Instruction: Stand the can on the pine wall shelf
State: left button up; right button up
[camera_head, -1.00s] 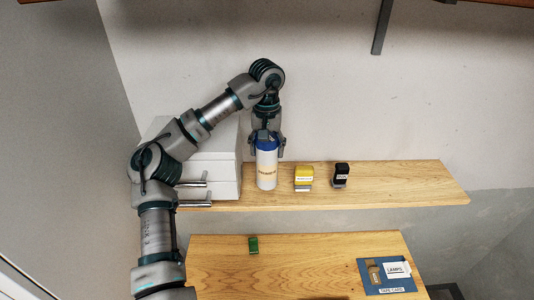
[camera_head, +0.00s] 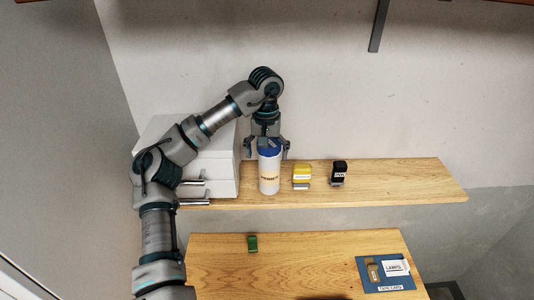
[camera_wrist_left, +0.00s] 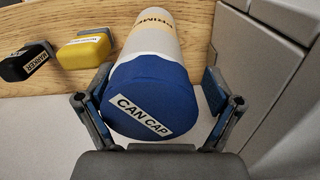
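The can (camera_head: 269,174) is white with a blue cap and stands upright on the pine wall shelf (camera_head: 400,180), right of the white boxes. In the left wrist view its blue cap (camera_wrist_left: 158,92), labelled CAN CAP, fills the space between the fingers. My left gripper (camera_head: 267,150) points down over the can. Its fingers are spread on either side of the cap, with a gap visible beside the right finger in the wrist view. The can's base is hidden in the wrist view. My right gripper is not in view.
White stacked boxes with handles (camera_head: 212,160) stand close left of the can. A yellow item (camera_head: 301,174) and a black marker item (camera_head: 339,172) stand to its right. The shelf's right end is clear. A lower table (camera_head: 310,250) holds a green item (camera_head: 252,243) and a blue card (camera_head: 372,285).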

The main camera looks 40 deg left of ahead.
pick_arm(q)
jog(key=shift+d, duration=0.2)
jog(key=shift+d+r, duration=0.2)
jog(key=shift+r, duration=0.4)
notch_tip(320, 180, up, 11)
jog(key=shift+a+r, duration=0.1)
jog(key=shift+r, duration=0.05)
dwell(0.3)
